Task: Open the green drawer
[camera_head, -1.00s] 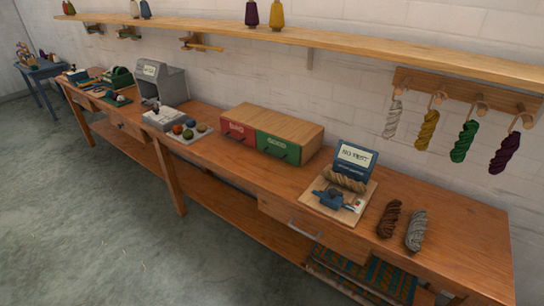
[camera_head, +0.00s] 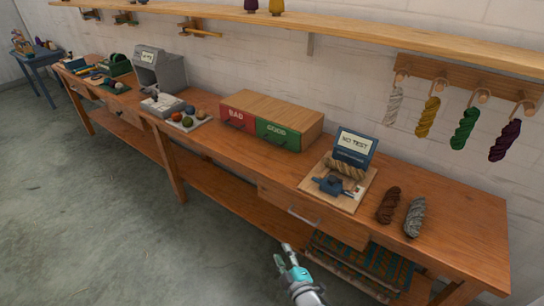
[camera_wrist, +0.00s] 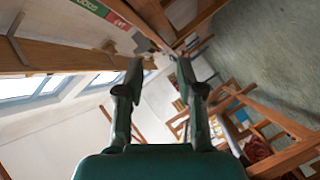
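The green drawer (camera_head: 278,135), labelled GOOD, is the right-hand front of a wooden box on the workbench and looks shut, with a dark handle on its face. Its green face also shows at the upper left edge of the wrist view (camera_wrist: 88,6). My gripper (camera_head: 284,255) is in front of the bench, low in the head view, well apart from the drawer. In the wrist view its two fingers (camera_wrist: 160,68) are spread with nothing between them.
The red BAD drawer (camera_head: 238,120) is directly left of the green one. A NO TEST device (camera_head: 354,150) on a board stands to the right, with brown (camera_head: 388,205) and grey (camera_head: 415,217) skeins beyond. A bench drawer handle (camera_head: 303,217) faces my gripper. Bench top before the box is clear.

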